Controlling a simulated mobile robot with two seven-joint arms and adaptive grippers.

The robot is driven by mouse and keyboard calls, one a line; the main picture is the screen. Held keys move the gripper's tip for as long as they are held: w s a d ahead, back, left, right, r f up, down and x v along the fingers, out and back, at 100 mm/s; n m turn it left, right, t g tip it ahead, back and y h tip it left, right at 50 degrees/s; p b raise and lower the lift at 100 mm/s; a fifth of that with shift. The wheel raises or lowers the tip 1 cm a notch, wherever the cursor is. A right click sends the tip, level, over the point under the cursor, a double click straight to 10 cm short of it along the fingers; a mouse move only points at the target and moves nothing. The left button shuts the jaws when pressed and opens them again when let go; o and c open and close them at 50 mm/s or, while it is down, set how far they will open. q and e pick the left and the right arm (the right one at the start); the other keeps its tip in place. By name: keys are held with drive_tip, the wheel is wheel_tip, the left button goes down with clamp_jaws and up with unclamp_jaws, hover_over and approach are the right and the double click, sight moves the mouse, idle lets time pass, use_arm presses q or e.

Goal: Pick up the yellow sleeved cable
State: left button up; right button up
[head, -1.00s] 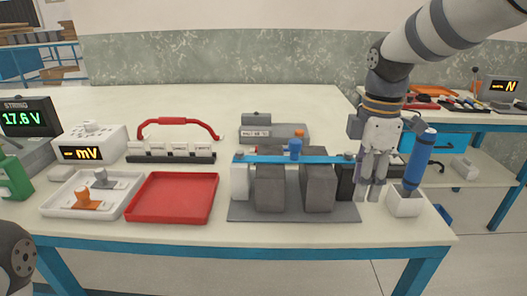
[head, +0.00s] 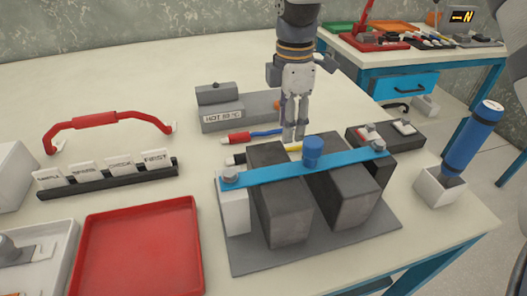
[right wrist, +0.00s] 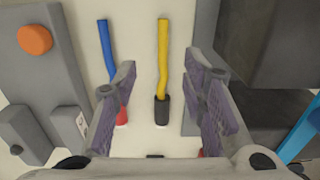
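The yellow sleeved cable (right wrist: 163,60) lies on the bench in the right wrist view, with a black end (right wrist: 162,109). In the head view only a short yellow stretch (head: 293,149) shows behind the dark blocks. My right gripper (head: 294,134) points down behind the blue bar. In the right wrist view its fingers (right wrist: 162,82) are open, with the yellow cable in the gap between them and no contact visible. A blue cable (right wrist: 106,48) with a red end lies alongside, partly behind the left finger. My left gripper is out of view.
Two dark blocks (head: 281,205) under a blue bar (head: 270,172) stand close in front of the cables. A grey box (head: 240,110) is behind left.

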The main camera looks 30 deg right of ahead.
drive_tip(key=f, duration=0.2)
drive_tip(key=a+f, duration=0.1)
drive_tip(key=f, duration=0.1)
drive_tip(key=shift+s+f, duration=0.2)
drive_tip(key=shift+f, duration=0.1)
drive_tip(key=shift+w+f, duration=0.1)
drive_tip(key=shift+f, duration=0.25)
drive_tip(key=shift+r, duration=0.1)
clamp_jaws()
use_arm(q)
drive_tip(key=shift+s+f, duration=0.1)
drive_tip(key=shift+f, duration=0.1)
use_arm(e)
drive_tip(key=shift+r, duration=0.1)
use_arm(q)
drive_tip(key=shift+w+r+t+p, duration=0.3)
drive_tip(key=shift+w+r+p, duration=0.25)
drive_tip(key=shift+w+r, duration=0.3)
use_arm(e)
wheel_tip(320, 180, up, 18)
